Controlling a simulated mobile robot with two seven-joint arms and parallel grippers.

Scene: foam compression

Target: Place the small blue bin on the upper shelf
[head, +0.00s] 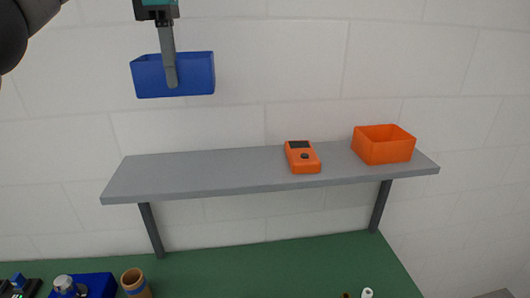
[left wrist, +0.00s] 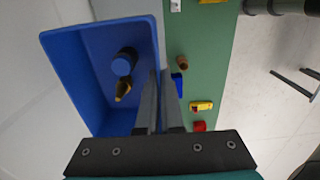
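The small blue bin (head: 197,74) hangs upright in the air above the left end of the grey upper shelf (head: 220,172), clear of it. My left gripper (head: 171,78) comes down from above with its fingers on the bin's near wall. In the left wrist view the fingers (left wrist: 158,110) close on the wall of the blue bin (left wrist: 75,65) from both sides. Inside the bin lie a dark blue round piece (left wrist: 123,63) and a brownish pointed piece (left wrist: 122,90). My right gripper is in neither view.
An orange meter (head: 303,157) and an orange bin (head: 384,146) stand on the right half of the shelf; its left half is bare. Below is a green bench (head: 280,268) with a brown cup (head: 134,281) and a blue tray (head: 98,284). A white wall is behind.

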